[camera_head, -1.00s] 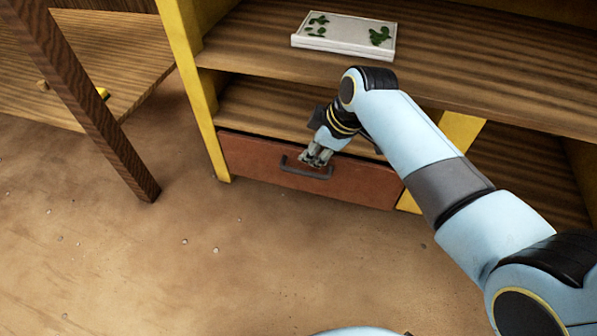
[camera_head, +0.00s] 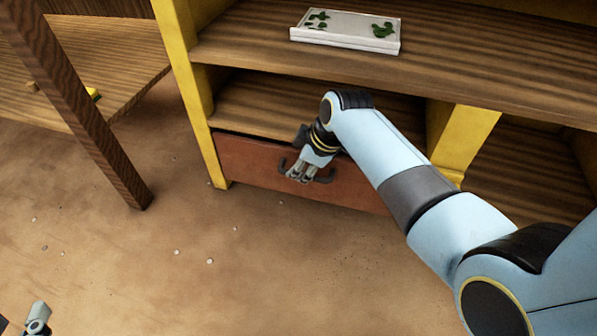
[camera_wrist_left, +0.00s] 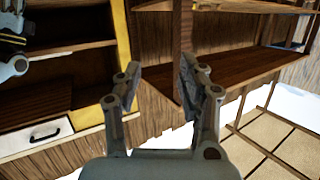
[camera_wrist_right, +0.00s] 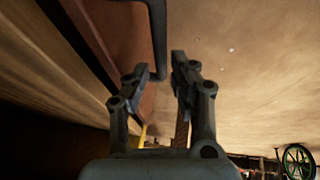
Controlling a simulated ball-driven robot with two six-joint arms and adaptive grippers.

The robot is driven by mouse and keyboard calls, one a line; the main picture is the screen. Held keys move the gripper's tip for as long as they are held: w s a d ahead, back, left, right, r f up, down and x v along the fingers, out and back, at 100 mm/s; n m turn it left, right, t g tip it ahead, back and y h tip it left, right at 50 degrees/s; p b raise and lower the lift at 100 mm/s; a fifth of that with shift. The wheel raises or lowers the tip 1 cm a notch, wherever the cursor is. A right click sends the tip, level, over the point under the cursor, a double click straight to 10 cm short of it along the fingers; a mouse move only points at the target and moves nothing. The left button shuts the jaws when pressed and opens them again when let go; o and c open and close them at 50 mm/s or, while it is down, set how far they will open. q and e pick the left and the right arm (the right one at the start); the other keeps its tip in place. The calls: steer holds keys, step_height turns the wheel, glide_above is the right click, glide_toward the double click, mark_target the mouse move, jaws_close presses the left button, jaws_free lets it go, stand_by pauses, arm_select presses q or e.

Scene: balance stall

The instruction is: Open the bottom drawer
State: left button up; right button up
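The bottom drawer (camera_head: 250,165) has a reddish-brown front low in the yellow-framed shelf unit. It looks shut or nearly so, with a thin dark line along its top edge. Its dark bar handle (camera_head: 325,177) is partly hidden by my right gripper (camera_head: 297,177), which points down at the handle's middle. In the right wrist view the handle (camera_wrist_right: 158,35) runs down to between the two fingertips, which stand apart; I cannot tell whether they touch it. My left gripper (camera_wrist_left: 161,85) is open and empty, and part of it shows at the head view's bottom left.
A white tray with green patches (camera_head: 345,32) lies on the shelf above. A dark wooden post (camera_head: 90,120) stands to the left. The sandy floor (camera_head: 270,270) before the drawer is clear except small pebbles. The left wrist view shows a white drawer (camera_wrist_left: 35,135) elsewhere.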

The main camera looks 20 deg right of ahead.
steer(key=shift+b+x, duration=0.5)
steer(key=shift+x, duration=0.35)
arm_select(q)
steer(key=w+r+t+h, duration=0.1)
steer(key=w+r+t, duration=0.3)
steer(key=r, duration=0.4)
steer(key=shift+w+d+m, duration=0.25)
steer(key=shift+d+m, duration=0.15)
steer(key=shift+d, duration=0.05)
steer(key=shift+r, duration=0.1)
arm_select(e)
jaws_close()
